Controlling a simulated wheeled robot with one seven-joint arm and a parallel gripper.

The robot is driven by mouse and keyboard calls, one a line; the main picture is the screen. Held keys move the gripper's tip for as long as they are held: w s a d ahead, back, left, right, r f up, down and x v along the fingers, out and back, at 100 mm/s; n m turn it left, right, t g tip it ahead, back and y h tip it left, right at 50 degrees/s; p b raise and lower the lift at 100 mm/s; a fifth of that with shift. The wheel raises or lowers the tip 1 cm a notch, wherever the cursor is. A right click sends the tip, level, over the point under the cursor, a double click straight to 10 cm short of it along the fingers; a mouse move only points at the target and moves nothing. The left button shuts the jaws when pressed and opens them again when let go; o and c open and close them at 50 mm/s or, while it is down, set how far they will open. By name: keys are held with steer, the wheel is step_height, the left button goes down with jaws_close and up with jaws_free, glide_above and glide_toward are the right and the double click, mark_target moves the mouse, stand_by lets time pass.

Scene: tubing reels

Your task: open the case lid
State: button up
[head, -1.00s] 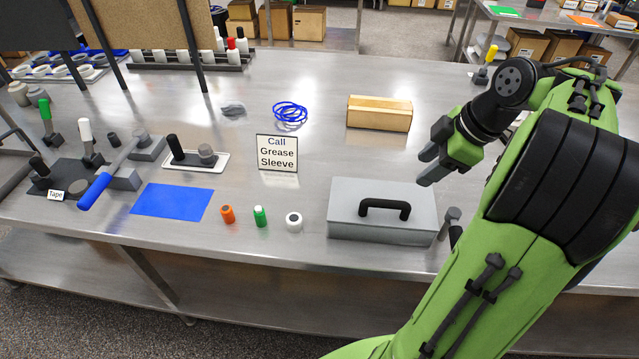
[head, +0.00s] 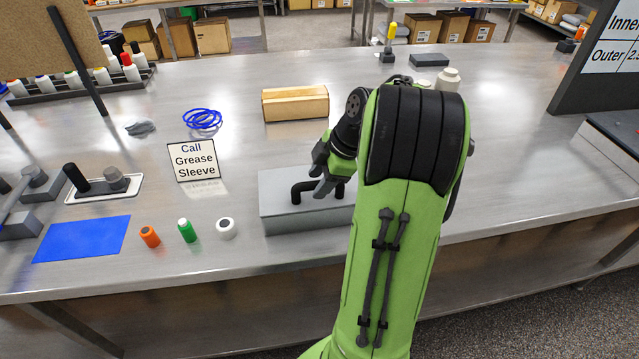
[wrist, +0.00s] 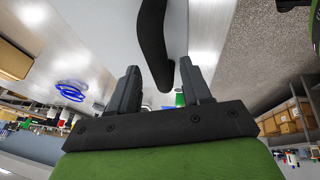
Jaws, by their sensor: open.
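The grey case (head: 278,210) stands on the metal table with its lid (head: 273,187) shut. A black arched handle (head: 304,189) is on top of the lid. My gripper (head: 321,186) is over the lid, right at the handle in the head view. In the wrist view the jaws of my gripper (wrist: 160,88) are open, and the black handle (wrist: 153,45) reaches into the space between the fingers. I cannot tell whether a finger touches it. My arm hides the right part of the case in the head view.
An orange bottle (head: 150,237), a green bottle (head: 187,230) and a white roll (head: 225,228) stand left of the case. A sign (head: 194,161) and a wooden block (head: 295,103) are behind. The table right of my arm is largely clear.

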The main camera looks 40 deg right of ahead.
jaws_close()
stand_by(0.3)
